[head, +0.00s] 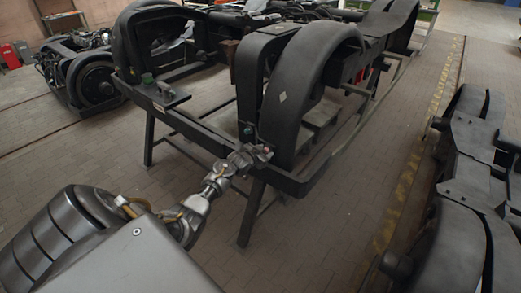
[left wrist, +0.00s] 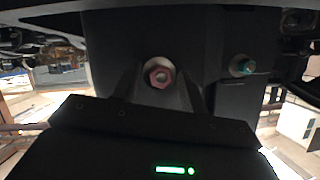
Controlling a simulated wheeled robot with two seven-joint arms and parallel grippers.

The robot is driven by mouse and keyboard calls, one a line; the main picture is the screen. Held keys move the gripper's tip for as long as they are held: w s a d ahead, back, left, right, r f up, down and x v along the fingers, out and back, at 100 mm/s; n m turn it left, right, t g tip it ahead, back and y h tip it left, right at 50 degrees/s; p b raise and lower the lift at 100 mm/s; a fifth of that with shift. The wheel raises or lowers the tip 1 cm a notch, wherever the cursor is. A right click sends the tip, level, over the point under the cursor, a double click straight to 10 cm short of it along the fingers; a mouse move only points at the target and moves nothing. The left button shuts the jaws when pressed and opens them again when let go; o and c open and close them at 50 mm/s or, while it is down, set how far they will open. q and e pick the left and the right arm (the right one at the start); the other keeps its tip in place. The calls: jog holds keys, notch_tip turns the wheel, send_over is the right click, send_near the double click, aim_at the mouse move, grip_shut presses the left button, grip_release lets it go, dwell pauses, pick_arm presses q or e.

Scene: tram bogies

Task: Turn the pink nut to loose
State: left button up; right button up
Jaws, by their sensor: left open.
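The pink nut (left wrist: 158,73) sits on a pale washer on a dark face of the bogie frame, near the middle of the left wrist view. In the head view it is a small pink spot (head: 267,149) at the near end of the frame. My left gripper (head: 258,154) reaches this end of the frame and is open. In the left wrist view its dark fingers (left wrist: 160,82) stand on either side of the nut, pointing at it. I cannot tell whether they touch it. My right gripper is not in view.
A teal nut (left wrist: 243,65) sits right of the pink one in the left wrist view. The dark bogie frame (head: 291,184) stands on legs around my gripper. Another bogie (head: 468,188) lies at the right. Brick floor (head: 340,225) between them is clear.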

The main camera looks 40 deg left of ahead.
pick_arm(q)
jog(key=v, duration=1)
jog(key=shift+s+b, duration=0.35)
jog(key=shift+b, duration=0.05)
jog(key=s+d+f+g+b, duration=0.15)
jog(key=s+f, duration=0.35)
jog(key=f, duration=0.6)
jog(key=s+d+f+g+p, duration=0.1)
jog(key=s+d+f+g, duration=0.3)
jog(key=f, duration=0.7)
jog(key=s+d+f+b, duration=0.1)
jog(key=s+f, duration=0.5)
jog(key=f, duration=0.4)
jog(key=s+d+f+g+b, duration=0.1)
jog(key=s+d+f, duration=0.4)
jog(key=s, duration=0.7)
jog(key=s+d+f+g+h, duration=0.1)
jog(key=s+d+f+g, duration=0.2)
jog(key=s, duration=0.9)
jog(key=s+d+f+g+b, duration=0.1)
jog(key=s+d+f+g, duration=0.2)
jog(key=s+d+f, duration=0.6)
jog(key=s+f, duration=0.2)
jog(key=s, duration=0.2)
jog(key=shift+f+m+h+b, duration=0.3)
